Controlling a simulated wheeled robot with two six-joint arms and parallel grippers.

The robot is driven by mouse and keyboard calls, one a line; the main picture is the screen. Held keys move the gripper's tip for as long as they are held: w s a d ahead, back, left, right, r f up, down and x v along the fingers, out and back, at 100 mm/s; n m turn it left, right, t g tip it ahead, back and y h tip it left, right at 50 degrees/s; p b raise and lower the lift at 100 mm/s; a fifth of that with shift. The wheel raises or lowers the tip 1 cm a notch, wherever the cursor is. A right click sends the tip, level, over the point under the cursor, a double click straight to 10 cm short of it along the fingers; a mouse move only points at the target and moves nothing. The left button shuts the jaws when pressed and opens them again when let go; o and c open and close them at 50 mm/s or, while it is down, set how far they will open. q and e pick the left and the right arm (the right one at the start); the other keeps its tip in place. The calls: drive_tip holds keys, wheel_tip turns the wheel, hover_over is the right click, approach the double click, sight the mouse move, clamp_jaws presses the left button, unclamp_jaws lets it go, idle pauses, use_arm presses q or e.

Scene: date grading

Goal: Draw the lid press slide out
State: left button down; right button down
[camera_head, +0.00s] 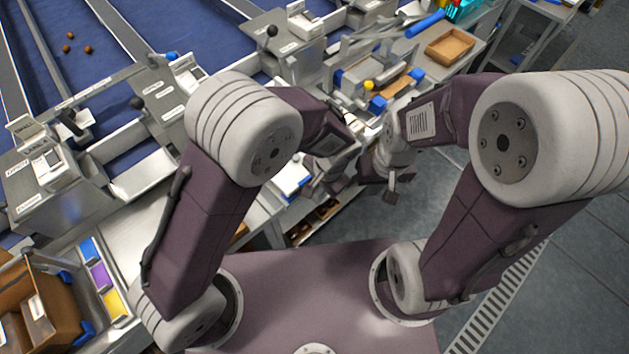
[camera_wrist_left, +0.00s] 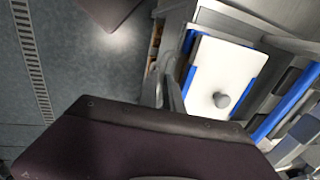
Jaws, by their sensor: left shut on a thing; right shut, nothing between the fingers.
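A white plate with blue side rails (camera_head: 292,183) lies at the bench edge, just left of my left gripper (camera_head: 318,186). In the left wrist view the plate (camera_wrist_left: 215,75) carries a round grey knob (camera_wrist_left: 221,100). This appears to be the lid press slide. My left gripper is shut at the bench edge beside it; its grip is largely hidden by my own arm. In the left wrist view grey finger-like parts (camera_wrist_left: 173,88) reach down beside the plate. My right gripper (camera_head: 390,188) is shut and empty, a little to the right, over the floor.
A fixture with blue corners and a yellow knob (camera_head: 369,86) stands behind the grippers. A brown tray (camera_head: 450,46) and a blue-handled tool (camera_head: 425,24) are further right. A cardboard box (camera_head: 40,300) is at lower left. Open floor (camera_head: 440,200) lies to the right.

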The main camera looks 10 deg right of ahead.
use_arm(q)
drive_tip(key=shift+s+d, duration=0.1)
drive_tip(key=c, duration=1.8)
unclamp_jaws()
drive_tip(key=shift+s+d, duration=0.1)
drive_tip(key=r+p, duration=0.2)
drive_tip(key=r, duration=0.1)
drive_tip(key=s+r+p, duration=0.1)
drive_tip(key=r+p, duration=0.2)
drive_tip(key=d+r+p, duration=0.1)
drive_tip(key=r+p, duration=0.1)
drive_tip(key=r, duration=0.1)
drive_tip(key=shift+s+p, duration=0.2)
drive_tip(key=shift+p, duration=0.1)
drive_tip(key=shift+w+f, duration=0.1)
